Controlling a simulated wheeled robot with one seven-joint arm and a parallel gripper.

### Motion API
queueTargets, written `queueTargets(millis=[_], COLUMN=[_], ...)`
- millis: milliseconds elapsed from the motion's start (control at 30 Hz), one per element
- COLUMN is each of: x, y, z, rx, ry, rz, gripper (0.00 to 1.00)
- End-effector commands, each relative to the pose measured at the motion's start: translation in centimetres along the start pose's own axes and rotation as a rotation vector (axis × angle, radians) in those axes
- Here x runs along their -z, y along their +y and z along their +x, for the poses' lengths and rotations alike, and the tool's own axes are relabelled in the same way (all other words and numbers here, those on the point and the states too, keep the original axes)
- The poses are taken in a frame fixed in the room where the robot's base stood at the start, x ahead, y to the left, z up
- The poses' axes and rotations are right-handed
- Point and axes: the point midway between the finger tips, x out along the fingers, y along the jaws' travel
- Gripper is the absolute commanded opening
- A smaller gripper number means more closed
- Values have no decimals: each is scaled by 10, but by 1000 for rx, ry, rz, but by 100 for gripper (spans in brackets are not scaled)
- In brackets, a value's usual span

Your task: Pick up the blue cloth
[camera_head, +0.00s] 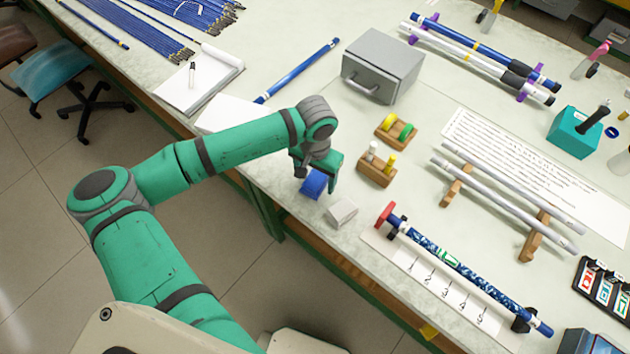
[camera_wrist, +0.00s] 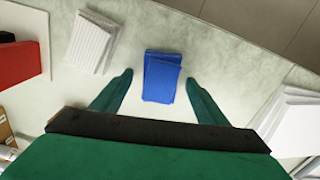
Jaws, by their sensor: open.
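The blue cloth (camera_wrist: 161,78) is a folded block lying on the pale worktop. In the wrist view it lies between and just beyond the tips of my open gripper (camera_wrist: 159,80), with a gap on each side. In the head view the cloth (camera_head: 314,183) is near the table's front edge, partly hidden by my gripper (camera_head: 318,178) above it. The jaws hold nothing. How high the fingertips are above the table is hard to tell.
A white folded cloth (camera_head: 342,212) lies right of the blue one. A wooden block with small spools (camera_head: 377,169) stands behind. A rod on a numbered holder (camera_head: 450,262) is to the right. A grey drawer box (camera_head: 384,64) stands further back. The table edge is close.

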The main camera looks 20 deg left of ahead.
Motion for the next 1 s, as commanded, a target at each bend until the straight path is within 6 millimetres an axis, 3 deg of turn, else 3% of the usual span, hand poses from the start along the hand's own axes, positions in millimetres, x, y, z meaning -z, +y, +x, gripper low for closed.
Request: queueTargets(millis=[133, 300, 333, 767, 1000], x=[0, -1, -1, 0, -1], y=[-1, -2, -3, -2, 2], z=[0, 0, 0, -6, -35], rx=[0, 0, 0, 1, 0], ry=[0, 0, 0, 1, 2], rz=[-1, -4, -6, -3, 3], gripper=[68, 27, 23, 23, 23])
